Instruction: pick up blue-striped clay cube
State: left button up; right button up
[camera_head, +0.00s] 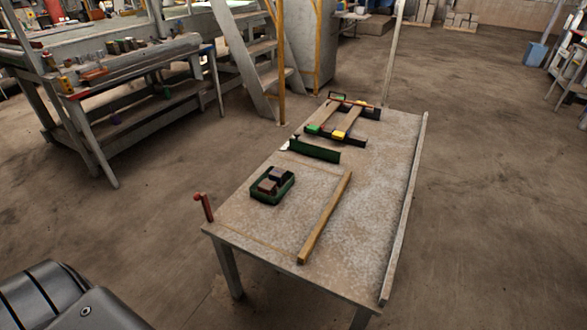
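A dark green tray (257,196) stands on the near left part of a worn table (385,190). It holds a few small brownish blocks (268,186), one of them with a darker, bluish-grey look (277,174). They are too small for me to make out a blue stripe, so I cannot tell which is the blue-striped clay cube. Neither of my grippers shows in the head view.
A wooden bar (325,220) lies along the table's middle. Behind the tray are a dark green strip (316,151) and a frame with green (313,129) and yellow (338,135) blocks. A red clamp-like piece (203,207) sits at the left corner. The table's right side is mostly clear.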

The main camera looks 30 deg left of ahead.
aim_at(279, 175)
jog(key=u, duration=2.6)
jog(key=i, duration=3.25)
jog(key=z, duration=2.15)
jog(key=i, duration=2.35)
